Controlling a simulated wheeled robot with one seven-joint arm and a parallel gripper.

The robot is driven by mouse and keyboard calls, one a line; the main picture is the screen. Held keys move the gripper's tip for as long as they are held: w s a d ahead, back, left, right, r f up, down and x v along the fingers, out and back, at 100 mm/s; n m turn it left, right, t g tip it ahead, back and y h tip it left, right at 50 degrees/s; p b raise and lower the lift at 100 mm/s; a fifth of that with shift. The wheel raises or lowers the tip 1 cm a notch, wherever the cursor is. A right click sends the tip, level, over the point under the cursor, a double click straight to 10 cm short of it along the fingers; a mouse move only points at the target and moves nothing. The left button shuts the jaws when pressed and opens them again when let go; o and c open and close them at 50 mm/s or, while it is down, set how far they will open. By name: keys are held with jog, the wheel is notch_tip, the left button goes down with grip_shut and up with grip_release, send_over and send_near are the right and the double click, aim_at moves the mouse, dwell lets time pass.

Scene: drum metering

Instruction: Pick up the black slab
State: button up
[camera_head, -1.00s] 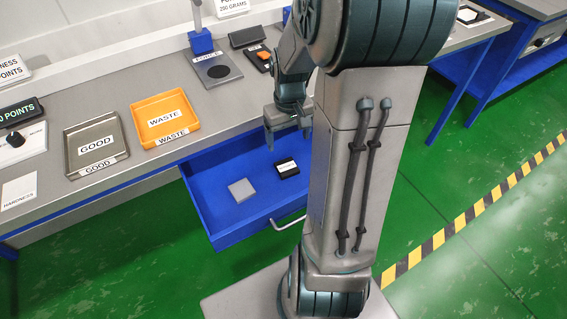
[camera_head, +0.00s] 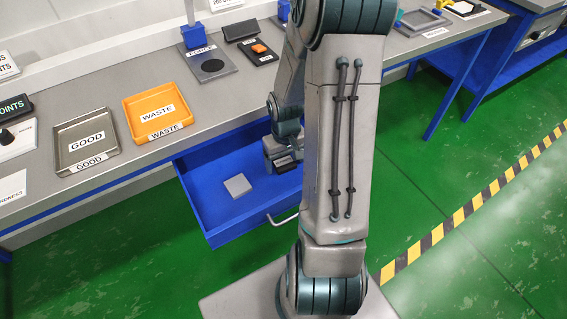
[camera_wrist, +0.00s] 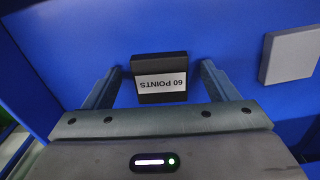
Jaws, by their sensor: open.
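The black slab (camera_wrist: 158,77) lies in the open blue drawer (camera_head: 218,208), with a white label reading "60 POINTS" that appears upside down in the wrist view. My gripper (camera_wrist: 160,78) is open, with one finger on each side of the slab. The slab sits between the fingertips, with small gaps visible on both sides. In the head view my gripper (camera_head: 284,158) is down inside the drawer, and it and the arm hide most of the slab.
A grey slab (camera_head: 237,185) lies in the drawer beside the black one; it also shows in the wrist view (camera_wrist: 291,55). Drawer walls surround the gripper. On the bench above stand a GOOD tray (camera_head: 61,150), an orange WASTE tray (camera_head: 130,122) and a force plate (camera_head: 221,72).

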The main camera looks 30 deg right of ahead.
jog(key=c, duration=1.1)
